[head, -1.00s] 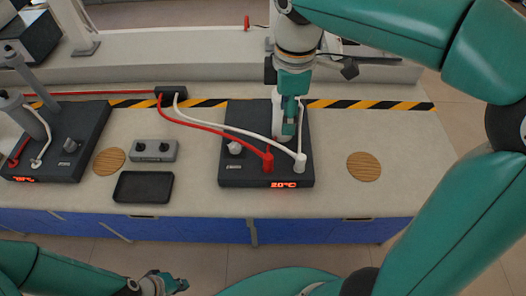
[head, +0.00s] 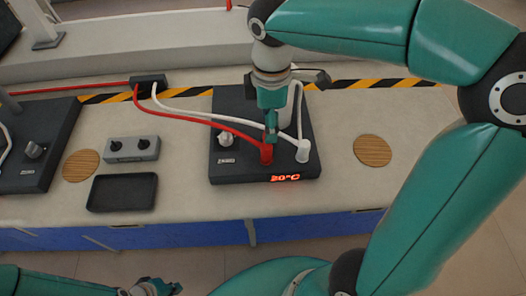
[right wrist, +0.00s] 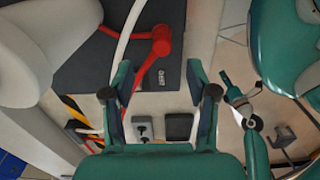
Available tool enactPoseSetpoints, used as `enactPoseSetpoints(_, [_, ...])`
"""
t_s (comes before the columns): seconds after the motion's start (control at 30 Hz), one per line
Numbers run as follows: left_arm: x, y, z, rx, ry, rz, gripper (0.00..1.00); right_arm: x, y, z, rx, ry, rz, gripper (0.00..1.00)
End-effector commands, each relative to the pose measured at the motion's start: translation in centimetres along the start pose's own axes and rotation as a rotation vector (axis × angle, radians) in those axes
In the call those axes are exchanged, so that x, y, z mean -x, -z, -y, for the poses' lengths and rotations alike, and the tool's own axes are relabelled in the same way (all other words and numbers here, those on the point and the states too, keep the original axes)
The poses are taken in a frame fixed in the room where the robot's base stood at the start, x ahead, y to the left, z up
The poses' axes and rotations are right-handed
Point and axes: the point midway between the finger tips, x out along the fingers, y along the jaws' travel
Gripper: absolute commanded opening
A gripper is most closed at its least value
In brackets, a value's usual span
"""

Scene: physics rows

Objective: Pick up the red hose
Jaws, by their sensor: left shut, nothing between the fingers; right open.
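The red hose (head: 205,122) runs from a black block (head: 149,84) to an upright red end piece (head: 266,154) on the front of the dark hotplate base (head: 222,171). My right gripper (head: 271,130) is open and points down just above and behind that end piece. In the right wrist view the red end piece (right wrist: 161,42) lies ahead of the open fingers (right wrist: 160,85), and the red hose (right wrist: 148,66) slants down toward the left finger. I cannot tell whether they touch. My left gripper (head: 158,287) is shut and empty at the bottom left, away from the bench.
A white hose (head: 200,117) runs beside the red one to a white end piece (head: 303,151). A second dark base (head: 55,150) stands left.

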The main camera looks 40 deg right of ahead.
Motion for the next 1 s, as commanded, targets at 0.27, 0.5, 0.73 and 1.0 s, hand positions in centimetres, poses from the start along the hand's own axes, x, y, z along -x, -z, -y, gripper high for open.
enactPoseSetpoints(0.27, [-0.6,0.0,0.2,0.000,0.000,0.000,0.00,-5.0,-0.1,0.0,-0.004,0.002,0.002,0.58])
enactPoseSetpoints(0.5, [-0.6,0.0,0.2,0.000,0.000,0.000,0.00,-6.4,-0.1,0.0,-0.003,0.001,0.001,0.58])
enactPoseSetpoints(0.73, [-0.7,0.0,0.2,0.000,0.000,0.000,0.00,-9.6,0.2,0.2,-0.004,0.003,0.002,0.58])
enactPoseSetpoints(1.0, [-0.7,0.0,0.3,0.000,0.000,0.000,0.00,-11.0,0.3,0.1,-0.004,0.000,-0.002,0.58])
